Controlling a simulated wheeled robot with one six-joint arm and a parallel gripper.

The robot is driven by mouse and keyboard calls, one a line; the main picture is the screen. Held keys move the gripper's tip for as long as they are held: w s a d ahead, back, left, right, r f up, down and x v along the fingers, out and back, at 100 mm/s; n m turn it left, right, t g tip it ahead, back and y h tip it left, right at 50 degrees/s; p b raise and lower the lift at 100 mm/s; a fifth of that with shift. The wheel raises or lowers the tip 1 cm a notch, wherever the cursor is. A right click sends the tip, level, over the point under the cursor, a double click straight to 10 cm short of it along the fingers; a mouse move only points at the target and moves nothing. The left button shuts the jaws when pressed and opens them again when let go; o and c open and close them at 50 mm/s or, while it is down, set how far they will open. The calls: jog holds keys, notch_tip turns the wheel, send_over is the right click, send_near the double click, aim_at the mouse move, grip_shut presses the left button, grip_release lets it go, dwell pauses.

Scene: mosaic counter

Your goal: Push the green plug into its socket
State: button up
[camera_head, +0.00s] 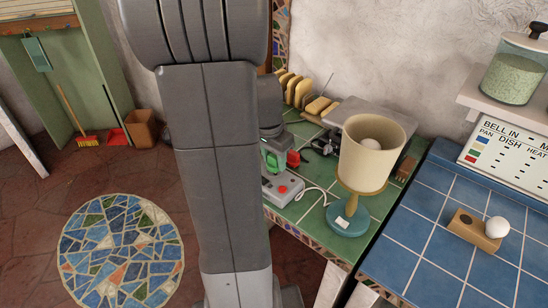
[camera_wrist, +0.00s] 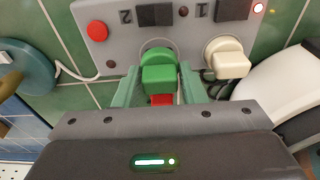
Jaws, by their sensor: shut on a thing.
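The green plug (camera_wrist: 160,76) is between the pale green fingers of my gripper (camera_wrist: 158,88), which is shut on it. The plug is over the round socket (camera_wrist: 158,48) below switch 2 on the grey socket strip (camera_wrist: 112,45). It covers most of that socket, and I cannot tell how deep it sits. A red piece (camera_wrist: 162,99) shows just behind the plug between the fingers. In the head view my gripper (camera_head: 272,155) is partly hidden by my arm, above the far end of the strip (camera_head: 270,184).
A cream plug (camera_wrist: 227,58) sits in the neighbouring socket, close to the right finger. A table lamp (camera_head: 369,160) stands right of the strip. A toast rack (camera_head: 295,90) is behind.

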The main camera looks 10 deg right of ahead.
jog(key=shift+f+b, duration=0.5)
jog(key=shift+f, duration=0.15)
jog(key=o, duration=1)
notch_tip(320, 180, up, 14)
jog(key=s+a, duration=0.1)
jog(key=shift+s+a+f, duration=0.15)
jog(key=shift+a, duration=0.2)
jog(key=shift+f, duration=0.1)
jog(key=f, duration=0.4)
jog(key=w+d+f, duration=0.1)
jog(key=f, duration=0.8)
jog(key=shift+w+d+f, duration=0.15)
jog(key=shift+d+f, duration=0.1)
jog(key=shift+d, duration=0.1)
jog(key=shift+r, duration=0.15)
